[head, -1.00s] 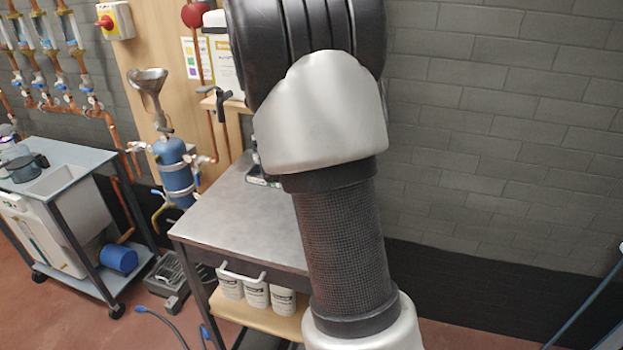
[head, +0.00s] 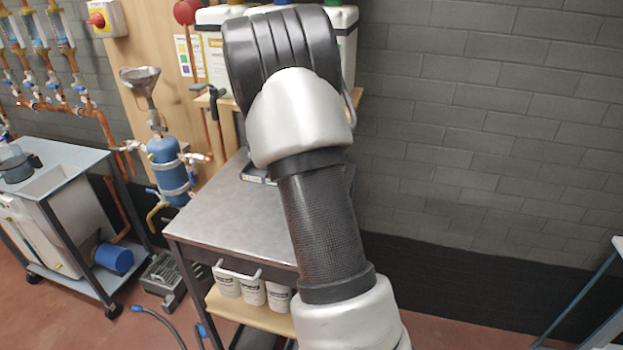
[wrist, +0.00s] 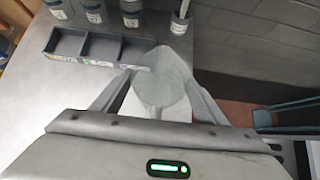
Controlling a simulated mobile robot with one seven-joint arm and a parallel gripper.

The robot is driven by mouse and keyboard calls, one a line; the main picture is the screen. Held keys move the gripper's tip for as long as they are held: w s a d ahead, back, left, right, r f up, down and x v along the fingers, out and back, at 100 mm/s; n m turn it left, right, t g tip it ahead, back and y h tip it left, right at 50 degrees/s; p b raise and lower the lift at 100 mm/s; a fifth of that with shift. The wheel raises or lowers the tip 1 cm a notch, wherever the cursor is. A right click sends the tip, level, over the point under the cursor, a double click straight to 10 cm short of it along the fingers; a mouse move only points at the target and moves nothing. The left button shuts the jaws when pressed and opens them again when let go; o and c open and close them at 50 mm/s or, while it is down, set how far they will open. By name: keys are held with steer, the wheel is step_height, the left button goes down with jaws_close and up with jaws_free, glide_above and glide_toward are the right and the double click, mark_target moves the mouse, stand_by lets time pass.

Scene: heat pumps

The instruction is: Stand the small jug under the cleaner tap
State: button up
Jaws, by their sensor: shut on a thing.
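In the wrist view a pale, translucent small jug (wrist: 172,82) sits between the fingers of my gripper (wrist: 160,88), which is shut on it. Its open rim faces the camera. The jug is beside the right end of a grey divided tray (wrist: 92,48); whether it touches the bench is unclear. In the head view my arm hides the gripper and jug. White containers (head: 343,50) stand on a wooden shelf above the bench, partly behind my arm. A black tap-like part (head: 215,100) shows at the shelf's left; whether it is the cleaner tap is unclear.
The metal bench top (head: 225,210) is clear at its front left. Several small bottles (wrist: 131,12) stand behind the tray. A blue cylinder with a funnel (head: 168,165) is left of the bench. A brick wall (head: 480,130) rises at the right.

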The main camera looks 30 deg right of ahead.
steer(key=shift+f, duration=0.2)
steer(key=o, duration=1.6)
